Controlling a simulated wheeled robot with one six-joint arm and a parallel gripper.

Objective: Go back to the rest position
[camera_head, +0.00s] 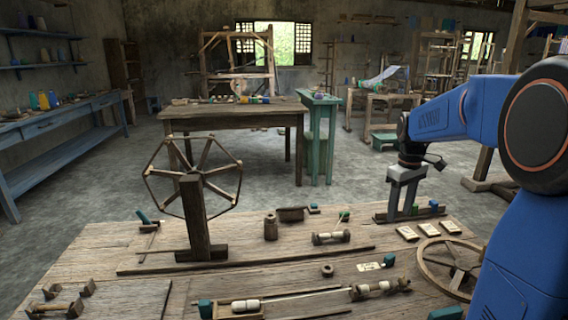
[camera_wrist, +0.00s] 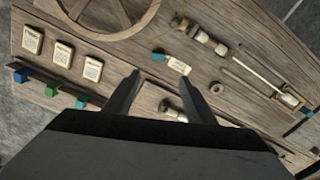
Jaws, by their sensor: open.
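My gripper (camera_head: 404,196) points down over the right part of the wooden table (camera_head: 120,245) in the head view, above a small dark rack with green and blue pieces. Its two fingers also show in the wrist view (camera_wrist: 158,90), spread apart with nothing between them. Tabletop shows through the gap. My blue arm reaches in from the right edge of the head view and hides part of the table there.
A spoked reel (camera_head: 194,185) stands upright at the table's left. Several pale cards (camera_head: 407,233), a flat wheel (camera_head: 450,262), a wooden jar (camera_head: 271,227) and spools (camera_head: 330,237) lie about. A brown table (camera_head: 235,110) and green stool (camera_head: 319,105) stand behind.

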